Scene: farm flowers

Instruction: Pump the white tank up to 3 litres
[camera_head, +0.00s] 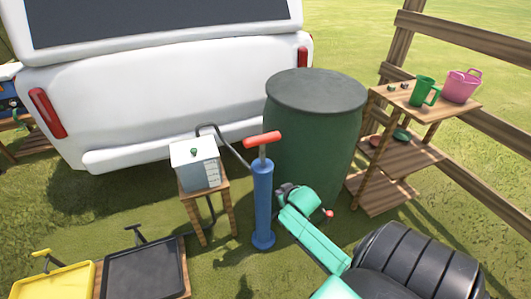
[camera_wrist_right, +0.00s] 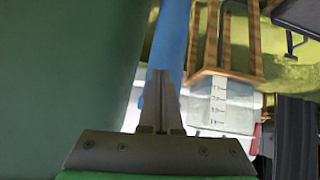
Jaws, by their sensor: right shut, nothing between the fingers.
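The white tank (camera_head: 196,163) stands on a small wooden stand. It has a green knob on top and a marked scale on its side; the level cannot be read. The blue pump (camera_head: 263,205) stands upright to its right, with a red T-handle (camera_head: 264,139) slightly above the barrel on a short rod. My right gripper (camera_head: 283,189) is just right of the pump barrel, below the handle. In the right wrist view its fingers (camera_wrist_right: 161,115) are shut and empty, with the blue barrel (camera_wrist_right: 170,45) behind them and the tank's scale (camera_wrist_right: 218,105) beyond. My left gripper is not seen.
A dark green barrel (camera_head: 315,140) stands close behind the pump. A dark hose (camera_head: 228,145) runs between tank and pump. A wooden shelf (camera_head: 415,155) with a green mug and pink bucket is at right. Yellow and black trays are at lower left, a white vehicle behind.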

